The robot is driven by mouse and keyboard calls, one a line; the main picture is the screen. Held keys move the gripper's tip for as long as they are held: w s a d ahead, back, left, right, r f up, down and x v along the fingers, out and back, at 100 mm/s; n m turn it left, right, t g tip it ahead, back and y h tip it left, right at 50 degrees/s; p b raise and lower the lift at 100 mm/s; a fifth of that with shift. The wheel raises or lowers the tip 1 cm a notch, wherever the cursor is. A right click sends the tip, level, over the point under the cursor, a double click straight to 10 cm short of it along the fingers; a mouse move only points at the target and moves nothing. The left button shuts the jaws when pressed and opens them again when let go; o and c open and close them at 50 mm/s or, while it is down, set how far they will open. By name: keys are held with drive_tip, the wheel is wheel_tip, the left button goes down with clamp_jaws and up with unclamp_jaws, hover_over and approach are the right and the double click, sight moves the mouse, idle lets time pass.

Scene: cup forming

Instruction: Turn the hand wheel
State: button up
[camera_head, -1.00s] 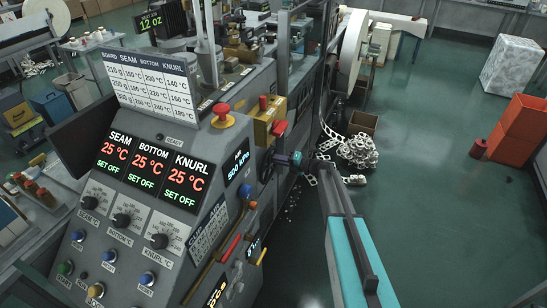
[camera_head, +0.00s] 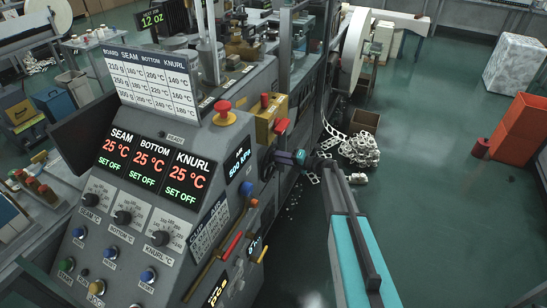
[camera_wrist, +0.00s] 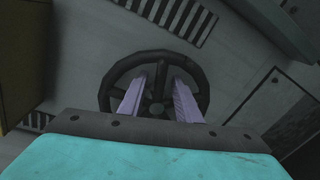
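The hand wheel (camera_wrist: 117,76) is a dark round rim with spokes and a hub, mounted on the grey machine side. It fills the middle of the wrist view. In the head view, a dark wheel edge (camera_head: 268,168) shows on the machine's right side, partly hidden. My gripper (camera_wrist: 159,82) is at the wheel, with two pale purple fingers apart in front of its lower half, one on each side of the hub. I cannot tell whether they touch it. In the head view, my gripper (camera_head: 291,158) is close to the machine's side.
The grey control panel (camera_head: 125,220) stands left of my arm, with a red mushroom button (camera_head: 223,108) on top. White scrap strips (camera_head: 358,150) lie on the floor beyond.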

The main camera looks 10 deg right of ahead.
drive_tip(key=b+v, duration=0.3)
drive_tip(key=v, duration=1)
drive_tip(key=shift+b, duration=0.3)
drive_tip(key=s+a+f+n+g+h, duration=0.2)
drive_tip(key=s+a+f+n+g, duration=0.15)
drive_tip(key=s+f+n, duration=0.45)
drive_tip(key=s+a+f+n+g+h, duration=0.1)
drive_tip(key=s+a+f+n+g, duration=0.15)
drive_tip(key=s+a+f, duration=0.4)
drive_tip(key=s+a+f+n+g+h, duration=0.25)
drive_tip(key=s+f+n, duration=0.4)
drive_tip(key=s, duration=0.45)
drive_tip(key=s+d+f+n+g+h, duration=0.2)
drive_tip(key=s+f+n+h, duration=0.1)
drive_tip(key=s+n, duration=0.4)
drive_tip(key=s+d+f+n+g+h, duration=0.2)
drive_tip(key=s+n, duration=0.5)
drive_tip(key=s, duration=0.6)
drive_tip(key=s+d+f+n+g+h, duration=0.2)
drive_tip(key=s+f+n+h, duration=0.1)
drive_tip(key=s+n, duration=0.5)
drive_tip(key=s, duration=0.2)
drive_tip(key=shift+s+f+h+b, duration=0.3)
drive_tip(key=shift+s+f+h, duration=0.05)
drive_tip(key=shift+s, duration=0.05)
